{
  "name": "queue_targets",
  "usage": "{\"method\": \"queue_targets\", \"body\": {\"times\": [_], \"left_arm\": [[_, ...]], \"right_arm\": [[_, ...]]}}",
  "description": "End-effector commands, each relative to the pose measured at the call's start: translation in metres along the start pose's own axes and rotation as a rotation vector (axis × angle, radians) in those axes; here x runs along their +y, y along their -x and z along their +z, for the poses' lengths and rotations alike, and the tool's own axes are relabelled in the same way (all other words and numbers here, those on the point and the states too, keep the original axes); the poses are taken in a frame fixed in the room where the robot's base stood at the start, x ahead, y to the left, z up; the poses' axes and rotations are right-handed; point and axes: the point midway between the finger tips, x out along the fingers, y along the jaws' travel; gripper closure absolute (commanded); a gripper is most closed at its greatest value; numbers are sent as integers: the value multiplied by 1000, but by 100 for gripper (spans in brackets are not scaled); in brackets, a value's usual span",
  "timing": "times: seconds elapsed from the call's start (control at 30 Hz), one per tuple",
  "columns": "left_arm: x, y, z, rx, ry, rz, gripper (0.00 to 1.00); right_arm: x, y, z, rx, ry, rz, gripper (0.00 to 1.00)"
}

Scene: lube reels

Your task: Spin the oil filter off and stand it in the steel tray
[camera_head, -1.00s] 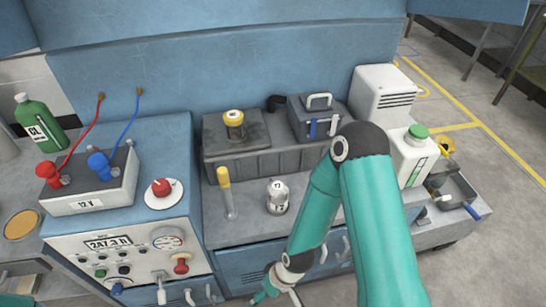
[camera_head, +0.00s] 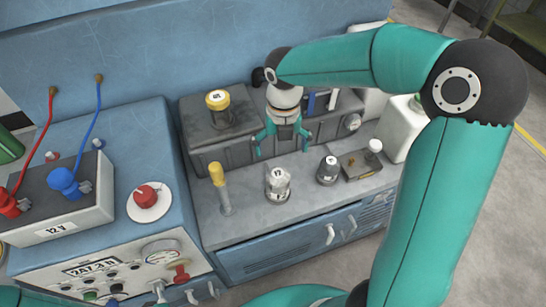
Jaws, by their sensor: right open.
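My right gripper (camera_head: 281,142) is open and empty, fingers pointing down, in front of the dark block at the back of the bench. A pale, ribbed canister with a number on top (camera_head: 277,185) stands upright on the bench just below and in front of the fingers, apart from them. A darker grey canister with a pale top (camera_head: 327,171) stands to its right. I cannot tell for sure which is the oil filter. The steel tray cannot be made out; the right side of the bench is partly behind my arm. My left gripper is not in view.
A yellow-topped post (camera_head: 220,188) stands left of the pale canister. A yellow-capped part (camera_head: 218,101) sits on the dark block (camera_head: 215,135). A flat dark plate (camera_head: 362,164), a white jug (camera_head: 400,128) and a blue control console (camera_head: 120,210) stand around.

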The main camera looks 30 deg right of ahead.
Motion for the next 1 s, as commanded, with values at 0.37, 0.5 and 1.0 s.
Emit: {"method": "queue_targets", "body": {"times": [0.37,0.5,1.0], "left_arm": [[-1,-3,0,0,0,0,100],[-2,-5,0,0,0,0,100],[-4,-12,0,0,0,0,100]], "right_arm": [[9,-55,0,8,26,-3,0],[10,-83,0,8,28,-3,0],[11,-160,0,4,28,-1,0]]}}
